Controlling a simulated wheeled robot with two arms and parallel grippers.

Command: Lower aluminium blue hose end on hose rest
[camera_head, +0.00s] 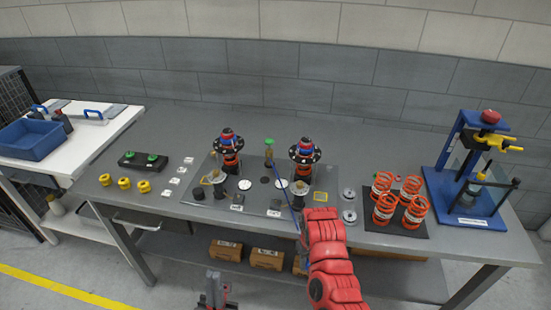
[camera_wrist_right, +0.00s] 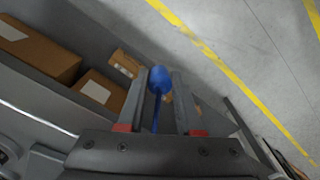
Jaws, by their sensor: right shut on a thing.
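The blue hose (camera_head: 284,187) runs as a thin line from near a green-topped post (camera_head: 269,152) on the fixture plate toward my right gripper (camera_head: 302,222). In the right wrist view, the blue hose end (camera_wrist_right: 160,79) sits between the fingers of my right gripper (camera_wrist_right: 162,95), which is shut on it. The hose trails from it toward the palm. In the head view my red right arm hides most of that gripper at the table's front edge. My left gripper (camera_head: 214,288) is low at the bottom, away from the table; its jaw state is unclear. I cannot make out which part is the hose rest.
Two strut assemblies (camera_head: 229,155) (camera_head: 305,160) stand on the fixture plate (camera_head: 258,203). Orange springs (camera_head: 384,209) and a blue press (camera_head: 466,195) stand to the right. Yellow rings (camera_head: 124,183) lie left. Cardboard boxes (camera_head: 266,259) sit on the shelf below.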

